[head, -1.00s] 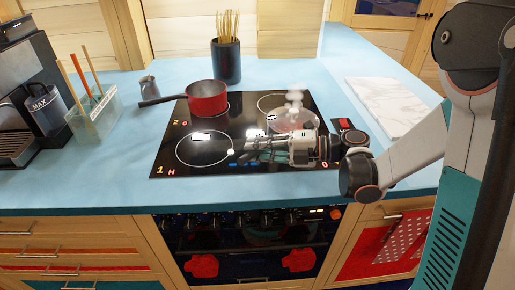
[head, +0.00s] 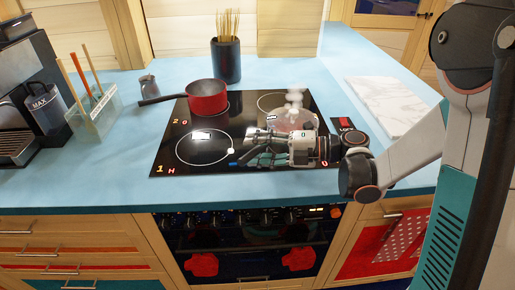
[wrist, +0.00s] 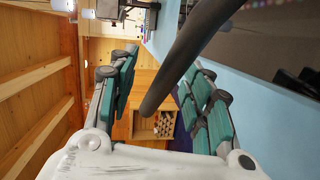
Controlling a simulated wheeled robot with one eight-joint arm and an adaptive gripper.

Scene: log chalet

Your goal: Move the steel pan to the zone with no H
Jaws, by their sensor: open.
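The steel pan (head: 293,118) is a pale, shiny pan with steam above it, on the right half of the black hob (head: 165,160). My gripper (head: 245,149) is in front of it, fingers pointing left, and hides part of it. In the wrist view my gripper (wrist: 160,95) is open, with a dark bar (wrist: 190,52), apparently the pan's handle, between its fingers. I cannot tell whether they touch it. The front-left zone (head: 178,148) is bare, and a red H shows by its 1. The back-left zone's label reads 2 0. The right labels are partly hidden.
A red saucepan (head: 207,97) stands on the back-left zone, its dark handle pointing left. A utensil pot (head: 227,62) and a small metal jug (head: 149,86) stand behind the hob. A marble board (head: 388,104) lies to the right.

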